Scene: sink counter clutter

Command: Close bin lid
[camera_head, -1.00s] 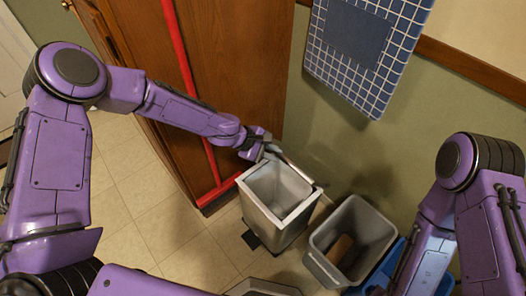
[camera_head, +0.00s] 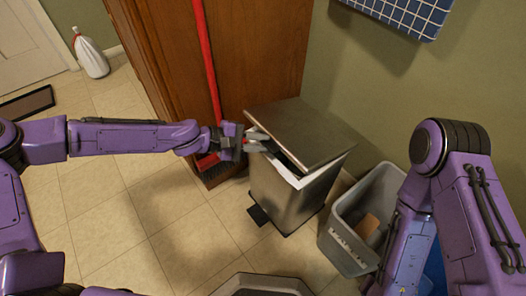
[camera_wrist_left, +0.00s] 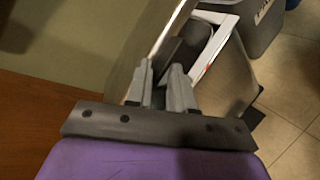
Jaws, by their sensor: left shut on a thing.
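The bin (camera_head: 285,200) is a metal step bin with a white inner rim and a black pedal at its base. Its flat grey lid (camera_head: 300,130) is tilted low over the top, with a gap showing at the near left side. My left gripper (camera_head: 256,143) is at the lid's left edge and shut on it. In the left wrist view, the gripper's fingers (camera_wrist_left: 162,72) meet the lid (camera_wrist_left: 150,38), with the white bin rim (camera_wrist_left: 215,45) just beyond. My right arm shows at the right, but its gripper is out of view.
A grey open bin (camera_head: 350,240) with a brown object inside stands right of the metal bin. A wooden cabinet (camera_head: 260,50) and a red-handled broom (camera_head: 208,65) are behind.

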